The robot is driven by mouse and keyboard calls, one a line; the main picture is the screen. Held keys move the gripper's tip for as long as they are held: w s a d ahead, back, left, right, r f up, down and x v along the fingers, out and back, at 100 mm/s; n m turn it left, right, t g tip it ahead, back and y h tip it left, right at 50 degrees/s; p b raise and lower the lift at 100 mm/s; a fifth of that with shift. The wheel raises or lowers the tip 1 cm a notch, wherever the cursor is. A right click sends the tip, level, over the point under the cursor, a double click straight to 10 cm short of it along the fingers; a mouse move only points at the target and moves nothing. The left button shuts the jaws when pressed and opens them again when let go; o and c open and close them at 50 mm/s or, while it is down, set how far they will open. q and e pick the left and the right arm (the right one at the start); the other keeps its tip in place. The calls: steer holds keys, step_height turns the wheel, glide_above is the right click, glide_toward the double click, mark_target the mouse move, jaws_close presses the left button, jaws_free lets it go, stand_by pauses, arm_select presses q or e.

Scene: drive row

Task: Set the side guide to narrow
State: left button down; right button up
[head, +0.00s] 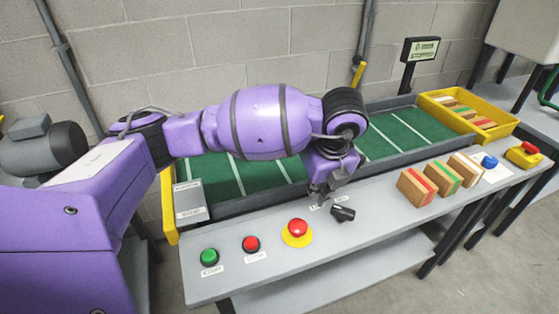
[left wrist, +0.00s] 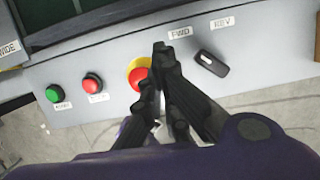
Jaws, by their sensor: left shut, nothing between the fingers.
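A grey plate (head: 190,200) with two small labels sits at the near left end of the green conveyor (head: 222,172). The lower label appears to read WIDE; the upper one is too small to read surely. Part of this WIDE label (left wrist: 8,48) shows at the left edge of the left wrist view. I cannot make out a handle or the guide's setting. My left gripper (head: 320,192) is shut and empty, above the panel between the red mushroom button and the black selector. Its fingertips (left wrist: 161,48) also show in the left wrist view. My right gripper is not in view.
A green button (head: 208,257), a red button (head: 251,243), a red mushroom button on yellow (head: 297,229) and a black selector (head: 343,213) line the front panel. Striped blocks (head: 417,186) stand to the right. A yellow tray (head: 445,103) is behind. My purple arm covers part of the conveyor.

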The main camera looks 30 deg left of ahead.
arm_select(q)
steer(key=x, duration=0.9)
steer(key=shift+s+d, duration=0.2)
steer(key=shift+s, duration=0.2)
steer(key=shift+w+a+f, duration=0.15)
steer(key=shift+w+a, duration=0.4)
steer(key=shift+a, duration=0.05)
steer(key=shift+w+a+f, duration=0.2)
steer(key=shift+w+a, duration=0.3)
steer(key=shift+a, duration=0.15)
steer(key=shift+w+a, duration=0.3)
steer(key=shift+a, duration=0.05)
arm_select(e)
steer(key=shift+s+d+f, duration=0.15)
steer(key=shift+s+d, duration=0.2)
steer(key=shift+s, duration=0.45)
